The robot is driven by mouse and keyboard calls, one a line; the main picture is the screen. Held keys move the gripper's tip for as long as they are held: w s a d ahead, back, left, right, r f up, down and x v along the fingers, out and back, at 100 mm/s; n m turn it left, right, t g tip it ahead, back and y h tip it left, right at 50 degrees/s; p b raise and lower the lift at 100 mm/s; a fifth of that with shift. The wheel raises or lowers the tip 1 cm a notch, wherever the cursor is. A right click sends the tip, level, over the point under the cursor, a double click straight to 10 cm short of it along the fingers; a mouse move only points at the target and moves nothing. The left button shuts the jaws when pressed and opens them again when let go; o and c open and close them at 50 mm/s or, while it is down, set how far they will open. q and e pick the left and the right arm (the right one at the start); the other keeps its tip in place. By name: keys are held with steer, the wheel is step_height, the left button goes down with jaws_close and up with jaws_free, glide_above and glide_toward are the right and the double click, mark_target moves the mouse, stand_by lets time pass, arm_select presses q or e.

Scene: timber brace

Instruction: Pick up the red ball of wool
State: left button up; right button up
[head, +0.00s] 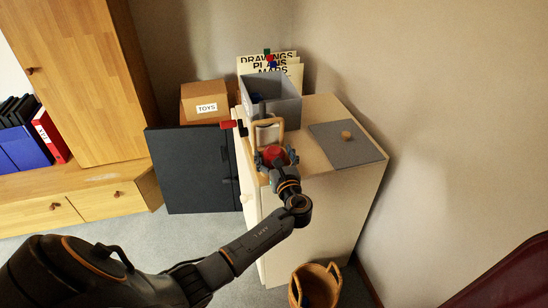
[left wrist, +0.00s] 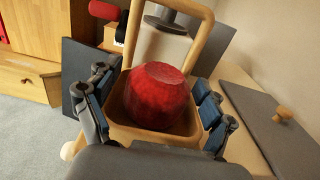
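The red ball of wool (head: 277,152) sits in a wooden basket with an upright handle (head: 282,126), on top of the pale cabinet (head: 330,190). In the left wrist view the ball (left wrist: 158,95) is in the middle, and the basket (left wrist: 117,108) surrounds its lower part. My left gripper (head: 275,158) is over the basket. In the left wrist view its fingers stand wide apart on either side of the ball (left wrist: 155,97), with gaps between them and the ball. The ball's underside is hidden. My right gripper is not in view.
A grey bin (head: 286,107) stands behind the basket. A grey board with a wooden knob (head: 345,150) lies to the right on the cabinet. A red-ended dark tool (head: 228,124) is at the left edge. A wicker basket (head: 326,271) stands on the floor in front.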

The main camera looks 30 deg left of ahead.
arm_select(q)
steer(key=c, duration=0.9)
steer(key=shift+c, duration=0.2)
